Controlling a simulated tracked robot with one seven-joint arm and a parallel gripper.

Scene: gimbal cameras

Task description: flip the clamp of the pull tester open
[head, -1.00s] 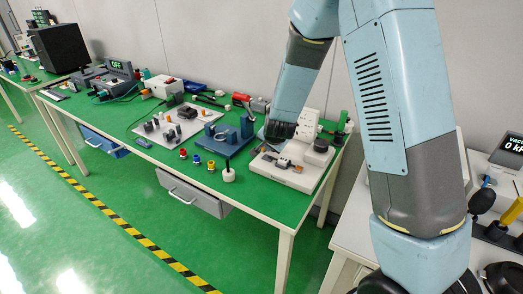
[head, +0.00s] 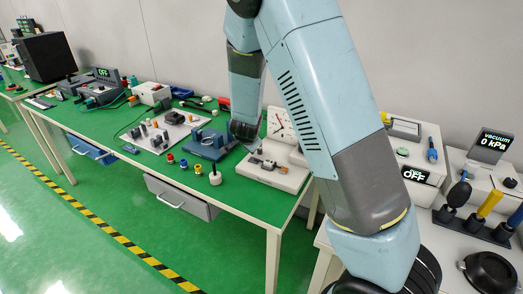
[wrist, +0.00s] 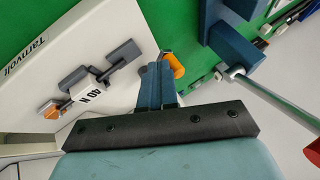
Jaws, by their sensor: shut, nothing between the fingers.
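The pull tester (head: 262,178) is a white base with a round dial at its back, at the right end of the green table. In the wrist view its base (wrist: 115,30) carries the lettering "Tarnvolt". The grey clamp (wrist: 122,55) lies on the base, with an orange piece (wrist: 50,109) at one end and a "40 N" label (wrist: 85,91) beside it. I cannot tell the clamp's exact position. My gripper (head: 246,145) is shut and empty at the base's left back edge. In the wrist view its fingers (wrist: 156,68) point past the clamp's grey end, apparently apart from it.
A blue fixture (head: 208,146) stands close left of the tester; its blue blocks and metal rod show in the wrist view (wrist: 245,55). An orange part (wrist: 175,65) shows beside my fingertips. Small coloured pieces (head: 184,164) stand in front. Another bench with a vacuum display (head: 495,140) is at right.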

